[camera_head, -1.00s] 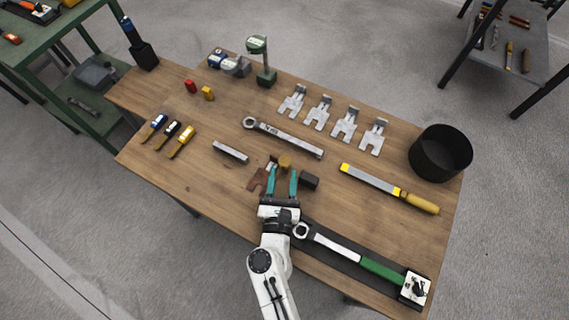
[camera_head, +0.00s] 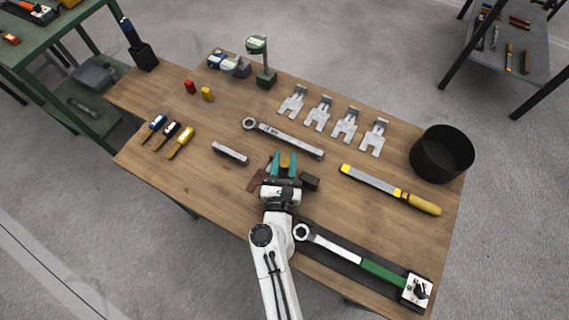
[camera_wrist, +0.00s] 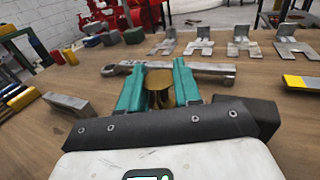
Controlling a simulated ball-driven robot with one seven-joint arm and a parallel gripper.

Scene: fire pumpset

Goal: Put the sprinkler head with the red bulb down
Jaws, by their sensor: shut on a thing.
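My gripper (camera_head: 284,160), with two teal fingers, is low over the front middle of the table. It is shut on a brass-coloured round piece, the sprinkler head (camera_head: 284,163). In the wrist view the sprinkler head (camera_wrist: 159,88) stands upright between the two fingers (camera_wrist: 160,80), its round flat top facing up. No red bulb can be seen on it, and its lower part is hidden by my gripper. I cannot tell whether it touches the table.
A reddish-brown piece (camera_head: 256,181) lies left of my gripper and a dark block (camera_head: 310,182) right. A ring wrench (camera_head: 285,137) lies behind, a grey bar (camera_head: 230,153) left. A file (camera_head: 390,189), a green-handled wrench (camera_head: 355,257) and a black bin (camera_head: 441,153) are to the right.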

